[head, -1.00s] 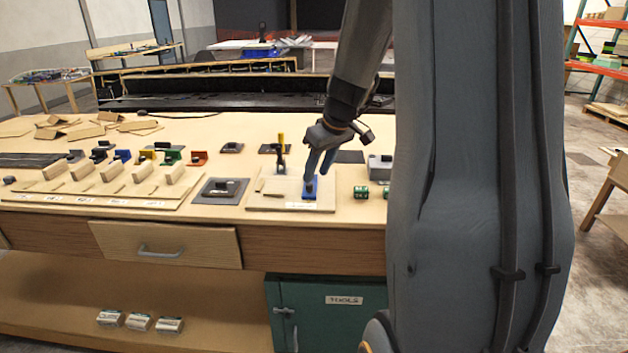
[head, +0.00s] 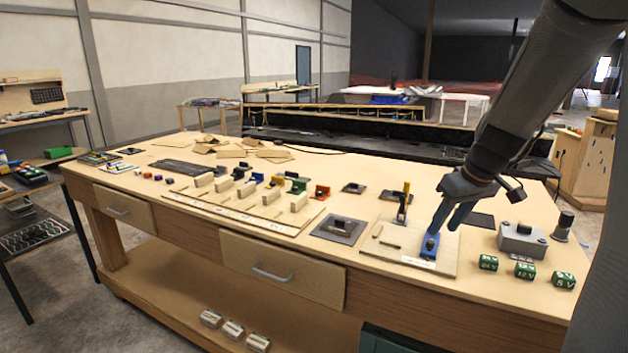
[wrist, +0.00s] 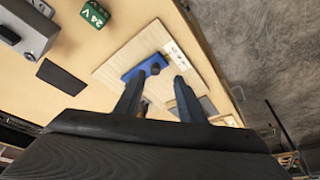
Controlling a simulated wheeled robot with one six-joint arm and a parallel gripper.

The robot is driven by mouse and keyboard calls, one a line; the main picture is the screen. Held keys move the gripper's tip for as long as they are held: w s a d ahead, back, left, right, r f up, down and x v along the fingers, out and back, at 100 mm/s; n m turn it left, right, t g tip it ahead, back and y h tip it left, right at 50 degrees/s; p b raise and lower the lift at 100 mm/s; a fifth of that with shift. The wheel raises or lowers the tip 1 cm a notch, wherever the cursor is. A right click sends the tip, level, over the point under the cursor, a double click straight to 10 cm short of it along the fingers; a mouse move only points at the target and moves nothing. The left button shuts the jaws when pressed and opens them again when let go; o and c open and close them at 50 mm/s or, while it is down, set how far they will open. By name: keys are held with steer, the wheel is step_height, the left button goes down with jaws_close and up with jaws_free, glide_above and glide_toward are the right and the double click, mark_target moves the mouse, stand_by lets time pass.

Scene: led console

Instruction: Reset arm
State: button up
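My gripper (head: 445,222) points down over a light wooden board (head: 447,262) at the right part of the bench. In the wrist view its two fingers (wrist: 156,84) are apart with nothing between them. A blue piece with a dark knob (head: 430,246) lies on the board close to the fingertips; it also shows in the wrist view (wrist: 136,73), just past the tips. I cannot tell whether a finger touches it. A yellow-topped upright piece (head: 405,200) stands at the board's back left.
Green voltage blocks (head: 525,271) and a grey box (head: 521,240) stand right of the board. A dark plate with a switch (head: 340,228) lies to its left. Further left is a long rack (head: 270,224) of wooden and coloured pieces. Side tables stand at the far left.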

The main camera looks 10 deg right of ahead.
steer(key=s+a+f+m+g, duration=0.1)
steer(key=s+a+f, duration=0.4)
steer(key=s+a, duration=0.3)
steer(key=s+a+f+m+g, duration=0.1)
steer(key=s+a+f, duration=0.4)
steer(key=s+a, duration=0.4)
steer(key=shift+a+g+h, duration=0.4)
steer(key=shift+a, duration=0.7)
